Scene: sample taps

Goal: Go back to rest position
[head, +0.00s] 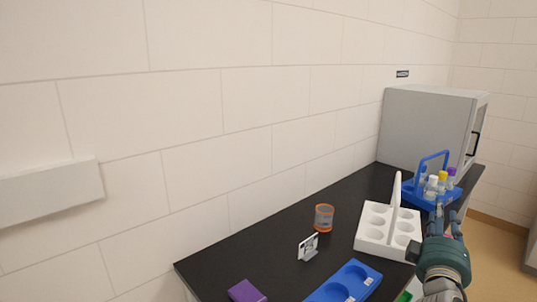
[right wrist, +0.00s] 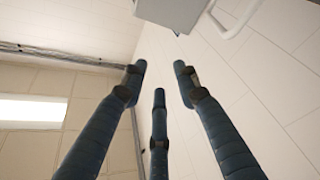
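My right gripper (head: 447,222) is at the lower right of the head view, in front of the blue carrier and beside the white rack. In the right wrist view its three dark fingers (right wrist: 159,78) are spread with nothing between them, and they point up toward the wall and ceiling. My left gripper is in neither view.
On the black bench (head: 250,252) are a white rack (head: 372,236) with a handle, a blue carrier (head: 432,192) of capped tubes, an orange-tinted cup (head: 323,218), a small card stand (head: 308,246), a blue tray (head: 352,276) and a purple box (head: 245,291). A grey cabinet (head: 425,125) stands behind.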

